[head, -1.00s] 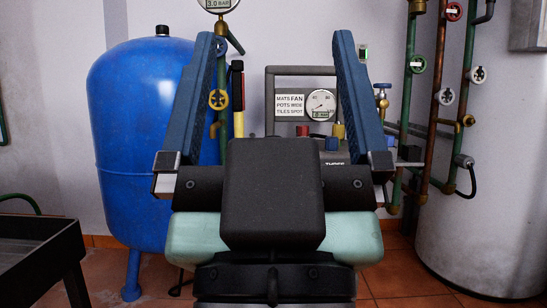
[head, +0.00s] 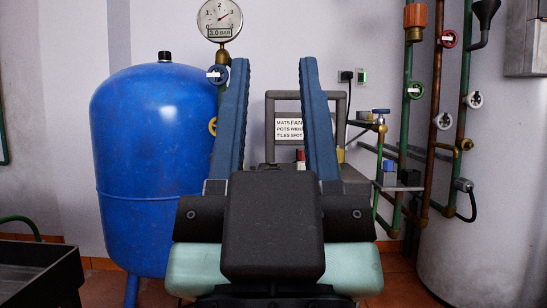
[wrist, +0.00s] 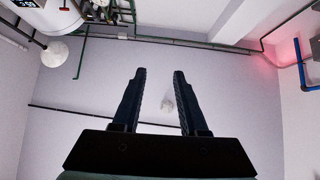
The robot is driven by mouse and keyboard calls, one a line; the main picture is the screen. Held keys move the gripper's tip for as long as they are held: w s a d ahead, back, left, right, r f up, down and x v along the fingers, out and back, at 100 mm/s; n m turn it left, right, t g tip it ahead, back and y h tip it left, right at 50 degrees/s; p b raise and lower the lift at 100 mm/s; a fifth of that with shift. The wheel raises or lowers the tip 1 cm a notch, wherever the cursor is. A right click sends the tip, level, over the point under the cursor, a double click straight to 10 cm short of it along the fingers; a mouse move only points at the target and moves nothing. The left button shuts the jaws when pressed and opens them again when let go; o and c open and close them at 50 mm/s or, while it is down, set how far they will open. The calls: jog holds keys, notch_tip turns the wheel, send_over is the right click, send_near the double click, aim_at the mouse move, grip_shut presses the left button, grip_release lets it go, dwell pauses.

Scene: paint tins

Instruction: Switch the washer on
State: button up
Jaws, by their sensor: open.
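The washer (head: 272,95) appears to be the grey-framed machine by the back wall in the head view. Its white sign (head: 289,129) reads MATS FAN, POTS WIDE, TILES SPOT. A red-topped part (head: 300,155) shows low between my fingers. My gripper (head: 274,62) is open and empty in front of the machine. Its blue fingers and dark body hide much of the washer, including the gauge and any power switch. In the wrist view, my gripper (wrist: 160,72) is open against pale walls, and I cannot make out the washer there.
A blue tank (head: 150,160) stands left, with a pressure gauge (head: 219,20) above its right side. Pipes with valve wheels (head: 443,121) and a pale cylinder (head: 465,240) are at right. A dark tray (head: 40,270) is at lower left. A black plug (head: 347,76) is on the wall.

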notch_tip(320, 180, up, 10)
jog(key=p, duration=0.8)
jog(key=shift+f, duration=0.2)
grip_shut()
notch_tip(320, 180, up, 58)
jog(key=p, duration=5.8)
jog(key=shift+r, duration=0.2)
jog(key=shift+a, duration=0.1)
